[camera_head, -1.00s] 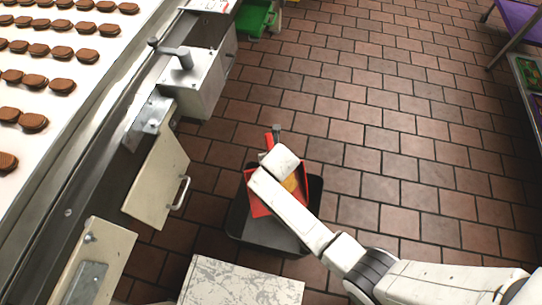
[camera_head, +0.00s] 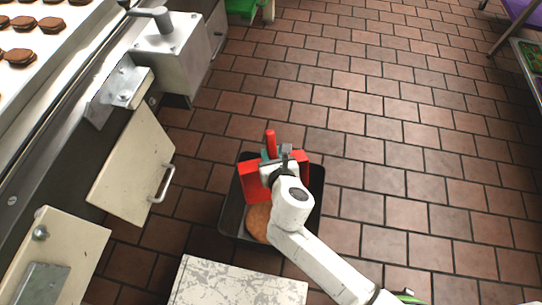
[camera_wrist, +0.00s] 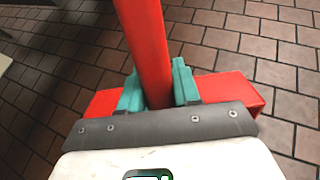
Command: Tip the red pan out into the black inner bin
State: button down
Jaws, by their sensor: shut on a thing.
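My gripper (camera_head: 277,160) is shut on the handle of the red pan (camera_head: 251,186). In the wrist view, the teal fingers of my gripper (camera_wrist: 158,88) clasp the red handle from both sides, and parts of the red pan (camera_wrist: 240,90) show behind the grey wrist plate. The pan is steeply tilted over the black bin (camera_head: 317,188), with its handle pointing up. A round orange-brown piece (camera_head: 258,221) shows below the pan, within the bin's outline; my arm covers part of it. I cannot tell an inner bin from an outer one.
A pale speckled block (camera_head: 235,284) stands close in front of the bin. Open cream cabinet doors (camera_head: 132,170) with handles jut out on the left, under a conveyor line with brown cookies (camera_head: 20,55).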

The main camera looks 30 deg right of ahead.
jog(key=b, duration=0.2)
jog(key=shift+s+a+f+t+b, duration=0.15)
jog(key=shift+s+t+b, duration=0.15)
jog(key=shift+s, duration=0.1)
jog(key=shift+s+r+t+b, duration=0.25)
jog(key=shift+t+b, duration=0.05)
jog(key=shift+b, duration=0.4)
jog(key=shift+a, duration=0.1)
jog(key=shift+r, duration=0.2)
